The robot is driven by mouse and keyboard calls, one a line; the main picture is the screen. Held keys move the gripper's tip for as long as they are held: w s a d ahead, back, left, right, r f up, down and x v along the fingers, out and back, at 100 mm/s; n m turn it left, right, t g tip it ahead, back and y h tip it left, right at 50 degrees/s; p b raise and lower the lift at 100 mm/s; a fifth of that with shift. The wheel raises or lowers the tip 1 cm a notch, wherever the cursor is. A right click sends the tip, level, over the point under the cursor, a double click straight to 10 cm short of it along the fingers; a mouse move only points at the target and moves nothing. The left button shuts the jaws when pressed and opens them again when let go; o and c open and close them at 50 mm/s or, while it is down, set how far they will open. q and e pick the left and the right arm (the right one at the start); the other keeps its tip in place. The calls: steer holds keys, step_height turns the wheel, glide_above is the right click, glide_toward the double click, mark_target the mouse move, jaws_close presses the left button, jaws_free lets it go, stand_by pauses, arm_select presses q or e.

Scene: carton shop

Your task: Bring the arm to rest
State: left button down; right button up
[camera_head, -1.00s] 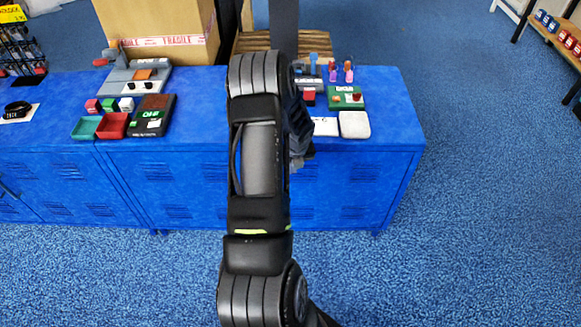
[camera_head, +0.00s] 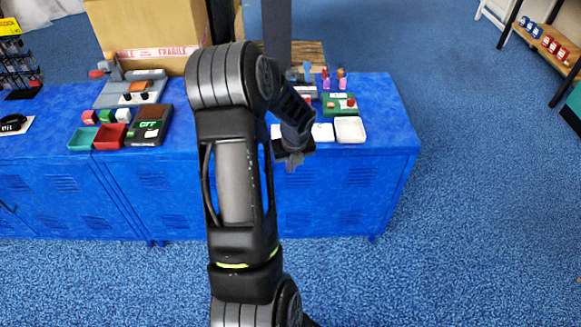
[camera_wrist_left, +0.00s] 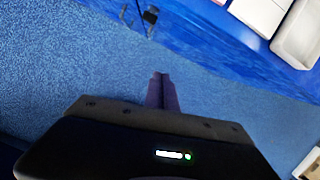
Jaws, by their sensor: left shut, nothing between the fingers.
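My left arm rises from the bottom of the head view and bends over the front of the blue cabinets. My left gripper (camera_head: 293,162) hangs near their front edge, partly hidden by my wrist. In the left wrist view its two fingers (camera_wrist_left: 161,78) are together and empty, with blue floor behind them. My right gripper is not in view.
The blue cabinet top (camera_head: 386,110) holds a white tray (camera_head: 350,130), a green board (camera_head: 340,104), red (camera_head: 109,137) and green (camera_head: 83,137) trays and a dark box (camera_head: 149,125). A carton (camera_head: 150,25) stands behind. The floor at right (camera_head: 480,220) is clear.

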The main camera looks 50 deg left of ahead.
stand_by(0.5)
arm_select(q)
steer(key=w+d+f+n+t+h, duration=0.1)
steer(key=w+d+f+n, duration=0.15)
steer(key=d+n, duration=0.5)
steer(key=w+d+f+n+t+h, duration=0.1)
steer(key=d+f+n+h, duration=0.1)
steer(key=d+f+n, duration=0.35)
steer(key=w+d+f+n+t+h, duration=0.1)
steer(key=w+d+f+n, duration=0.1)
steer(key=d+n, duration=0.7)
steer(key=s+d+f+g+h, duration=0.1)
steer(key=s+d+f, duration=0.1)
steer(key=s+d, duration=0.3)
steer(key=s+d+f+n+g+h, duration=0.1)
steer(key=s+d, duration=0.5)
steer(key=d, duration=0.6)
steer(key=s+d+f+n+g, duration=0.1)
steer(key=s+d+f, duration=0.2)
steer(key=d, duration=0.6)
steer(key=shift+s+d+f+h, duration=0.2)
steer(key=shift+s+h, duration=0.2)
steer(key=shift+s, duration=0.8)
